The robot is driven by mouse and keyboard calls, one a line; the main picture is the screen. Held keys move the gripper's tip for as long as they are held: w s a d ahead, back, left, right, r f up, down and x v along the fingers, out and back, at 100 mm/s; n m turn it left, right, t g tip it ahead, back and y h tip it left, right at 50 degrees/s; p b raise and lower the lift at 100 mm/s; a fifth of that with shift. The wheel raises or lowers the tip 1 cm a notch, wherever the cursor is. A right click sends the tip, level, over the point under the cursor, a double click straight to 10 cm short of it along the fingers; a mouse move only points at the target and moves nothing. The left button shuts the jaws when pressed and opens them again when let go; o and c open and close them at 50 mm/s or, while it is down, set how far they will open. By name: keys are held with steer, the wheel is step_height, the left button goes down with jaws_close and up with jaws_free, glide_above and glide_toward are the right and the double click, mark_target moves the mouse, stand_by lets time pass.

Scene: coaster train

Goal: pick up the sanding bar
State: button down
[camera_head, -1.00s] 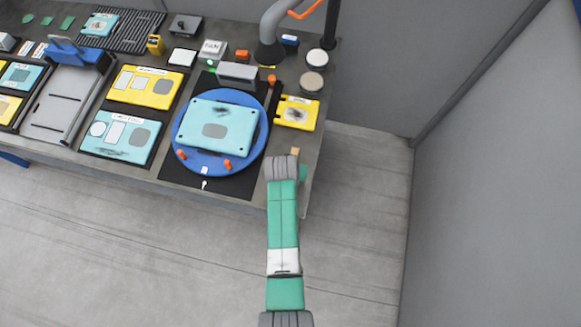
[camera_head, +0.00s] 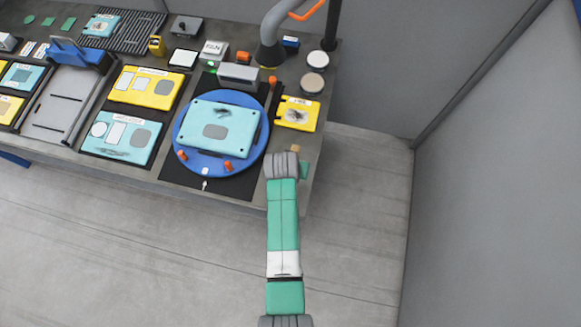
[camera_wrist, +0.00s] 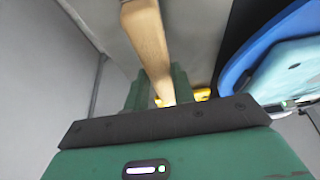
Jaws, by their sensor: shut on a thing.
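The sanding bar appears as a long tan wooden bar (camera_wrist: 147,38) in the wrist view, running from the top edge down between the green fingers of my gripper (camera_wrist: 157,88). The fingers are shut on it. In the head view only a small tan end of the bar (camera_head: 295,149) shows, past my grey wrist joint at the bench's right front corner. My gripper is mostly hidden there behind the wrist, with a bit of green (camera_head: 304,169) visible. The bar's underside is not visible.
A blue turntable (camera_head: 178,132) carries a teal plate (camera_head: 238,125) left of my wrist. A yellow plate (camera_head: 298,113) and two round discs (camera_head: 317,59) lie behind on the bench. A grey hose arm (camera_head: 272,30) stands at the back. Floor right of the bench is clear.

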steer(key=s+r, duration=0.2)
steer(key=s, duration=1.4)
steer(key=shift+a+p, duration=0.3)
steer(key=shift+r, duration=0.1)
steer(key=c, duration=2)
jaws_free()
steer(key=shift+r, duration=0.1)
steer(key=shift+c, duration=0.2)
